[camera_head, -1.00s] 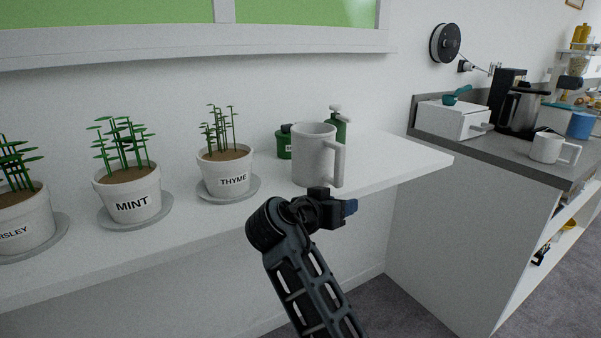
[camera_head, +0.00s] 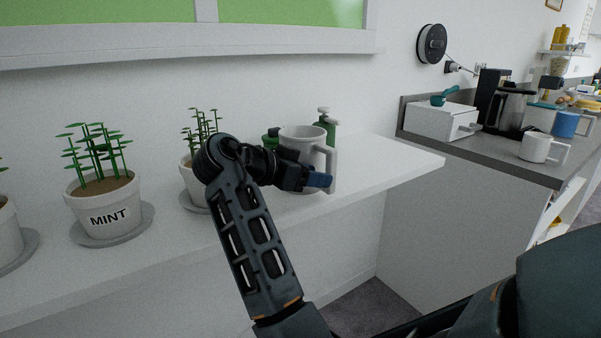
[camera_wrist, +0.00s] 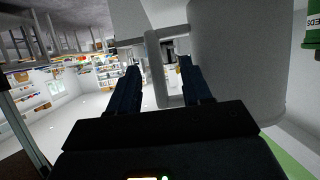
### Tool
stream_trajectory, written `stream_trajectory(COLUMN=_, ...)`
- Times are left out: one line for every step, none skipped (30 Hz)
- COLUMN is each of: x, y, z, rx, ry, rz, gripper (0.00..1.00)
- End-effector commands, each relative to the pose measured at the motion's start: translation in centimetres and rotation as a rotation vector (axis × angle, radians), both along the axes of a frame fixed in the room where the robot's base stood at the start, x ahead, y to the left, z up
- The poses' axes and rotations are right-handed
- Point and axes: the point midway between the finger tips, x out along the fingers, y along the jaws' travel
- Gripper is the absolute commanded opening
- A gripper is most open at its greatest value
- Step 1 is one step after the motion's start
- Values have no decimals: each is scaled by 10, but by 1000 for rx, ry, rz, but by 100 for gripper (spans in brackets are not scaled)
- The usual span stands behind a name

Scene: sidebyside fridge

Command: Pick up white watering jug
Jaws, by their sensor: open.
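The white watering jug (camera_head: 303,139) stands upright on the white shelf, its handle (camera_head: 330,168) on the right side. My gripper (camera_head: 322,180) is in front of the jug, level with its lower body, and hides part of it. In the wrist view the jug's body (camera_wrist: 235,60) fills the upper right. Its handle (camera_wrist: 165,70) shows between the two open fingers of my gripper (camera_wrist: 155,85). I cannot tell whether a finger touches the handle.
The shelf (camera_head: 395,160) holds a mint pot (camera_head: 105,205), a partly hidden pot (camera_head: 190,175) and a green bottle (camera_head: 326,125) behind the jug. A counter (camera_head: 470,150) at right holds a white mug (camera_head: 535,148). The shelf right of the jug is clear.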

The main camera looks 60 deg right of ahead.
Motion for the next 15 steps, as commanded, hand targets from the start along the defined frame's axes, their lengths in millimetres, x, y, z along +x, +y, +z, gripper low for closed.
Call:
stream_trajectory(x=-4, y=-5, z=-2, rx=0, ry=2, rz=-1, gripper=49)
stream_trajectory(x=-5, y=-8, z=-3, rx=0, ry=2, rz=-1, gripper=49)
stream_trajectory(x=-6, y=-11, z=-5, rx=0, ry=2, rz=-1, gripper=49)
stream_trajectory(x=-8, y=-12, z=-6, rx=0, ry=1, rz=0, gripper=49)
stream_trajectory(x=-9, y=-14, z=-6, rx=0, ry=1, rz=0, gripper=49)
stream_trajectory(x=-10, y=-16, z=-7, rx=0, ry=1, rz=0, gripper=49)
stream_trajectory(x=-11, y=-17, z=-7, rx=0, ry=1, rz=0, gripper=49)
stream_trajectory(x=-13, y=-19, z=-7, rx=0, ry=1, rz=0, gripper=49)
stream_trajectory(x=-15, y=-22, z=-8, rx=-1, ry=3, rz=1, gripper=49)
stream_trajectory(x=-18, y=-25, z=-9, rx=-1, ry=3, rz=1, gripper=49)
stream_trajectory(x=-20, y=-28, z=-10, rx=0, ry=2, rz=0, gripper=49)
stream_trajectory(x=-24, y=-33, z=-11, rx=1, ry=2, rz=-1, gripper=49)
stream_trajectory(x=-27, y=-36, z=-12, rx=0, ry=3, rz=-1, gripper=49)
stream_trajectory(x=-30, y=-40, z=-13, rx=0, ry=2, rz=-1, gripper=49)
stream_trajectory(x=-32, y=-45, z=-17, rx=1, ry=2, rz=0, gripper=49)
